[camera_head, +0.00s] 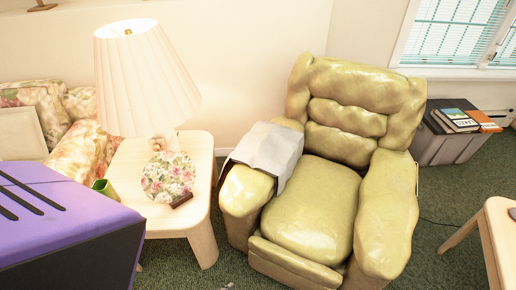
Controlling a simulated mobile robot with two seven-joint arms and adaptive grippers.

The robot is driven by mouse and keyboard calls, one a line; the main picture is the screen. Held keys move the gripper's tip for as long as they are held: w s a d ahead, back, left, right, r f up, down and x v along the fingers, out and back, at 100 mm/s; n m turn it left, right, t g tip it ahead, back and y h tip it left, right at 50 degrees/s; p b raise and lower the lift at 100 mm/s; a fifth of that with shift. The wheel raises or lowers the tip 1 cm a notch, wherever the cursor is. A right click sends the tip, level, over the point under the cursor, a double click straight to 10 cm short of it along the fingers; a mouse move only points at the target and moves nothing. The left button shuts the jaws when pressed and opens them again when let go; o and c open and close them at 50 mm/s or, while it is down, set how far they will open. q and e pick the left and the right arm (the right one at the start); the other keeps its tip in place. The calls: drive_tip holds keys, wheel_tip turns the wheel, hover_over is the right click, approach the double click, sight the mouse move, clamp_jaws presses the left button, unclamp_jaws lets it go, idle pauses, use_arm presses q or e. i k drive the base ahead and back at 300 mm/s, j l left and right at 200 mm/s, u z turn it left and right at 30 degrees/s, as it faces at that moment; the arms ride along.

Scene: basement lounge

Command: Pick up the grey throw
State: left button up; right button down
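The grey throw (268,150) is draped over the left armrest of a yellow-green armchair (312,208). It covers the top and back part of that armrest and hangs down on both sides, with a fold along the top. Nothing lies on it. Neither of my grippers shows in the head view, so I cannot see whether they are open or shut.
Left of the armchair stands a pale wooden side table (204,215) with a floral-based lamp (145,80) and a green cup (106,188). A floral sofa (85,150) is behind. A wooden table (497,240) stands at right. Green carpet (440,205) lies between.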

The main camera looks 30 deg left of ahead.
sight(270, 147)
drive_tip(key=i+j+z, duration=0.15)
drive_tip(key=j, duration=0.4)
drive_tip(key=j+z, duration=0.1)
drive_tip(key=j, duration=0.4)
drive_tip(key=i+j+z, duration=0.1)
drive_tip(key=i+j, duration=0.15)
drive_tip(key=i+j+z, duration=0.15)
drive_tip(key=i+j, duration=0.15)
drive_tip(key=j, duration=0.2)
